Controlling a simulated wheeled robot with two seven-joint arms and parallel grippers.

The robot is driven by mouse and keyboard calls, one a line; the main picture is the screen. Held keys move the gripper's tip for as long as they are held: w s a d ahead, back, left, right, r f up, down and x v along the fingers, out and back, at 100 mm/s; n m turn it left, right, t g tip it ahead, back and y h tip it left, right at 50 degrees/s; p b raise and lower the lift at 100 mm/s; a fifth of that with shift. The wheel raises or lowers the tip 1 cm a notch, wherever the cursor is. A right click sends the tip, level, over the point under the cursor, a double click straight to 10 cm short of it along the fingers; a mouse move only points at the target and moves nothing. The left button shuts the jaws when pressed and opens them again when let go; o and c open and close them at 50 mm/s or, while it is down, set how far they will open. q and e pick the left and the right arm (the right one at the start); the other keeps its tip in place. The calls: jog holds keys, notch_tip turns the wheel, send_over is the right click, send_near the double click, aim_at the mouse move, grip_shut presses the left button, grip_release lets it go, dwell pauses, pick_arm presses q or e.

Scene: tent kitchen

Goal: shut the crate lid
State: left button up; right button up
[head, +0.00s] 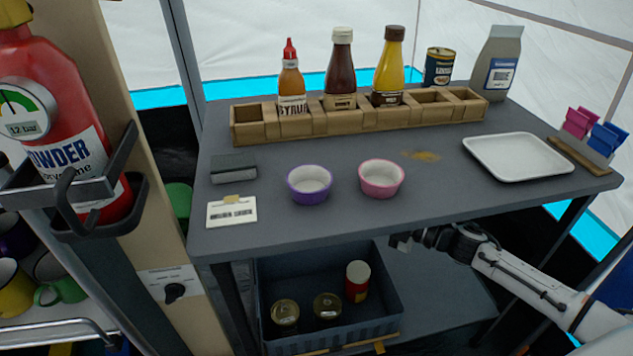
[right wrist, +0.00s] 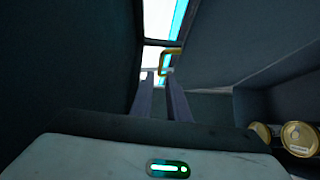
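The crate (head: 396,311) is a dark blue-grey open-topped bin under the table. Its inside shows from above, with several cans in it. I cannot clearly make out its lid. A yellow-brown strip (head: 345,345) with a small tab runs along its lower front edge. My right gripper (head: 400,241) is just below the table's front edge, above and beside the crate's right side. In the right wrist view its fingers (right wrist: 163,85) stand apart with nothing between them. A yellow loop handle (right wrist: 171,54) shows beyond the fingertips. My left gripper is not in view.
The tabletop (head: 440,215) overhangs the crate closely and carries bottles in a wooden rack (head: 360,122), two bowls and a white tray (head: 516,155). A post with a red extinguisher (head: 62,115) stands at the left.

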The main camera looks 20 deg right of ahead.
pick_arm(q)
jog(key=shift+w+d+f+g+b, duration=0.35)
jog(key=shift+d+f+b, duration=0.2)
jog(key=shift+b, duration=0.15)
pick_arm(e)
jog(key=shift+x, duration=4.8)
grip_shut()
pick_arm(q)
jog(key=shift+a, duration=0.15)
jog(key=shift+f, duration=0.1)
pick_arm(e)
jog(key=shift+d, duration=0.1)
